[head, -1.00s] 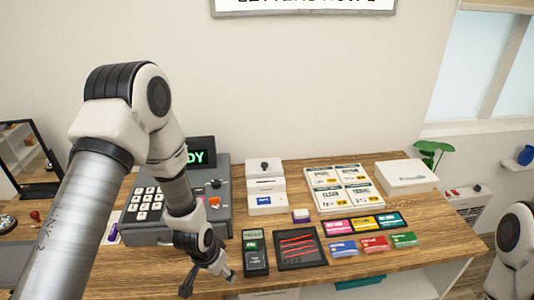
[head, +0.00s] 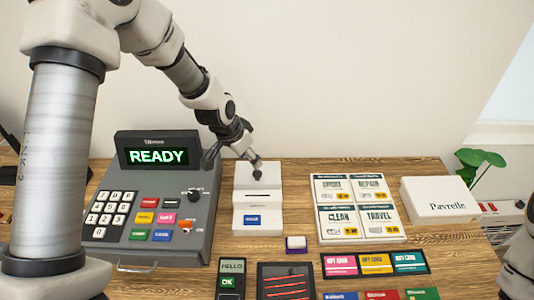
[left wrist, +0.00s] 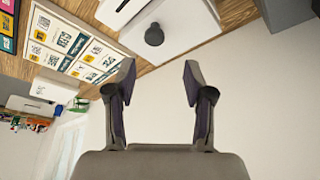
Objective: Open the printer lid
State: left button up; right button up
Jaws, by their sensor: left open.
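The white printer (head: 258,215) stands on the wooden counter right of the cash register, with a dark slot and a blue label on its front. Its lid looks shut, and a black round knob (head: 258,175) stands on top. My left gripper (head: 232,162) is open and empty, above and behind the printer's top, close to the knob. In the left wrist view the knob (left wrist: 154,35) is ahead of the spread fingers (left wrist: 158,78), apart from them, on the white printer (left wrist: 190,22). My right gripper is out of view.
The grey cash register (head: 160,210) reading READY stands close on the left. A sheet of printed cards (head: 360,208) lies right of the printer, with a white box (head: 440,203) beyond. A card terminal (head: 232,278) and black tray (head: 285,268) lie in front. The wall is behind.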

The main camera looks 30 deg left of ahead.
aim_at(258, 171)
pick_arm(q)
jog(key=f+b, duration=0.2)
jog(key=d+f+b, duration=0.1)
jog(key=f+b, duration=0.1)
jog(key=shift+s+d+f, duration=0.1)
jog(key=shift+d+f, duration=0.05)
jog(key=shift+f, duration=0.15)
jog(key=shift+w+f+b, duration=0.4)
jog(key=shift+w+f, duration=0.45)
jog(key=shift+f, duration=0.15)
jog(key=shift+w+f, duration=0.1)
jog(key=shift+w, duration=0.2)
jog(key=shift+s+r, duration=0.25)
jog(key=shift+c, duration=0.4)
jog(key=shift+s+d+r, duration=0.1)
jog(key=shift+s, duration=0.15)
jog(key=c, duration=0.5)
grip_shut()
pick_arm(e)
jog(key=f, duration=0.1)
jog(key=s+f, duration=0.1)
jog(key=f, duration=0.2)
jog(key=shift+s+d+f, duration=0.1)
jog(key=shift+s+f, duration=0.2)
